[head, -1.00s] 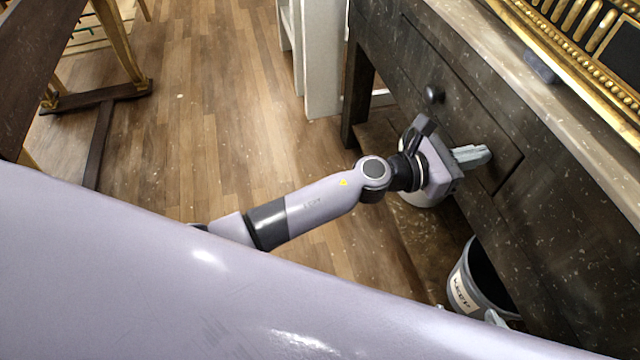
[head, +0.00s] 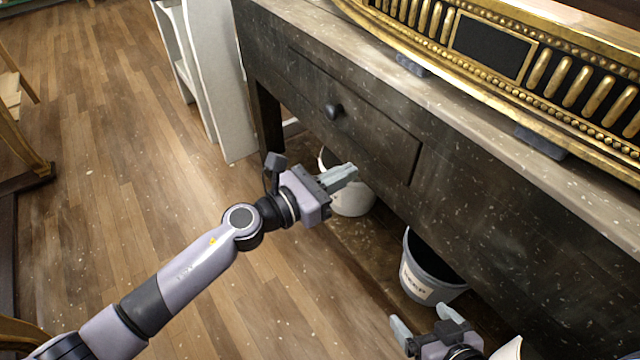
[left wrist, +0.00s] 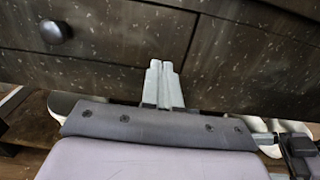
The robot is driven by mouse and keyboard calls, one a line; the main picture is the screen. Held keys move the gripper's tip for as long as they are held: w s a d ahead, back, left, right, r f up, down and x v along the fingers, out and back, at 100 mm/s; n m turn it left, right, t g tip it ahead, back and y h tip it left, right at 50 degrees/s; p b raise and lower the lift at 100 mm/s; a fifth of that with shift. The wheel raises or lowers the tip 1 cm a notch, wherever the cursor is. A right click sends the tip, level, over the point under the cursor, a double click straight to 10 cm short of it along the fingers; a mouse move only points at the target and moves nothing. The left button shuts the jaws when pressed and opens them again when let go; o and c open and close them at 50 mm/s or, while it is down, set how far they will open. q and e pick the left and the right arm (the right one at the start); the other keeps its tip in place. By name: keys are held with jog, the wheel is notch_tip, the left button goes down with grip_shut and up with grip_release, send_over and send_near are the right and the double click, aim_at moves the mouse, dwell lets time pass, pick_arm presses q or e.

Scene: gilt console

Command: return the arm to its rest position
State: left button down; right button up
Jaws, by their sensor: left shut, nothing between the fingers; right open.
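My left arm reaches in from the lower left of the head view. My left gripper (head: 343,176) is shut and empty, in front of the dark table's drawer (head: 350,120), below and right of its round knob (head: 333,111). In the left wrist view the two fingers of the left gripper (left wrist: 161,70) are together and point at the drawer front; I cannot tell whether they touch it. The knob (left wrist: 54,32) shows at the upper left there. My right gripper (head: 428,324) is open and empty at the bottom of the head view, below the grey bucket.
A grey labelled bucket (head: 428,272) and a white bucket (head: 352,201) stand under the table. A gilt console piece (head: 470,60) rests on small dark blocks on the tabletop (head: 480,112). A white shelf unit (head: 213,80) stands behind. Wooden floor (head: 110,170) is free at left.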

pick_arm(q)
jog(key=shift+v, duration=2.25)
jog(key=s+a+f+m+y, duration=0.6)
jog(key=s+a+f+m, duration=0.3)
jog(key=m, duration=0.5)
jog(key=s+a+f+m+y, duration=0.65)
jog(key=s+a+m, duration=0.25)
jog(key=a+m, duration=0.3)
notch_tip(320, 180, up, 14)
jog(key=m+p, duration=0.1)
jog(key=p, duration=1.6)
jog(key=shift+s, duration=0.25)
